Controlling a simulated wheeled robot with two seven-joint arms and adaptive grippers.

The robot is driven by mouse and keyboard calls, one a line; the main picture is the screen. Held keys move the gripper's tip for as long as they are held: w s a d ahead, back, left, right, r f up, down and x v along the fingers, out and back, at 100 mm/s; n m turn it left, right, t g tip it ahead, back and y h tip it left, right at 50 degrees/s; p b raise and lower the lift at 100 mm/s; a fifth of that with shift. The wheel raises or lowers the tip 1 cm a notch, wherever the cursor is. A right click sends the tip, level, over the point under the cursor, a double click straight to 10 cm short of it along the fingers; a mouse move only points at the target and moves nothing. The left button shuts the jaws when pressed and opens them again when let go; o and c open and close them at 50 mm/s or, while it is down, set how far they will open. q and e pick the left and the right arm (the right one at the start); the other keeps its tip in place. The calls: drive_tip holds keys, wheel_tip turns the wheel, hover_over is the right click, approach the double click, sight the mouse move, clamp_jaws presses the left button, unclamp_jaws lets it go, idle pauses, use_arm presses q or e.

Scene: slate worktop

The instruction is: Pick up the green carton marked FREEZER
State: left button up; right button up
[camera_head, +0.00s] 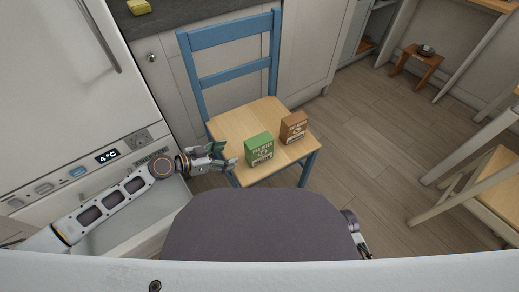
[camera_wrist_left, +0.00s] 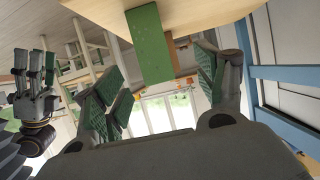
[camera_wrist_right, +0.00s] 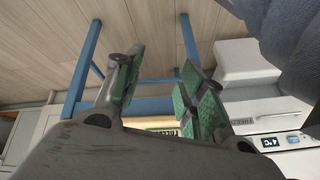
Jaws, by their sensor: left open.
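The green carton (camera_head: 259,150) stands upright on the front part of the chair seat; its small lettering is hard to read in the head view. My left gripper (camera_head: 231,156) is open and empty just left of the carton, its fingers pointing at it. In the left wrist view the carton (camera_wrist_left: 150,45) appears ahead, between the two spread fingertips (camera_wrist_left: 158,88), apart from them. My right gripper (camera_wrist_right: 165,85) is open and empty, low and right of the chair; the head view shows only part of it beyond my body.
A brown carton (camera_head: 294,128) stands right of and behind the green one on the wooden seat (camera_head: 235,122). The blue chair back (camera_head: 232,62) rises behind. A white appliance (camera_head: 70,90) stands left.

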sight(247, 150)
use_arm(q)
drive_tip(key=shift+s+d+r+h, duration=0.15)
drive_tip(key=shift+d+r+h, duration=0.15)
drive_tip(key=shift+d+r, duration=0.15)
use_arm(e)
drive_tip(key=shift+w+a+r, duration=0.1)
drive_tip(key=shift+w+r, duration=0.1)
drive_tip(key=shift+r, duration=0.3)
use_arm(q)
drive_tip(key=shift+d+f, duration=0.1)
drive_tip(key=shift+d, duration=0.05)
drive_tip(key=shift+x, duration=3.95)
drive_tip(key=shift+d+f, duration=0.15)
drive_tip(key=shift+d, duration=0.05)
use_arm(e)
drive_tip(key=shift+w+f, duration=0.1)
drive_tip(key=shift+f, duration=0.1)
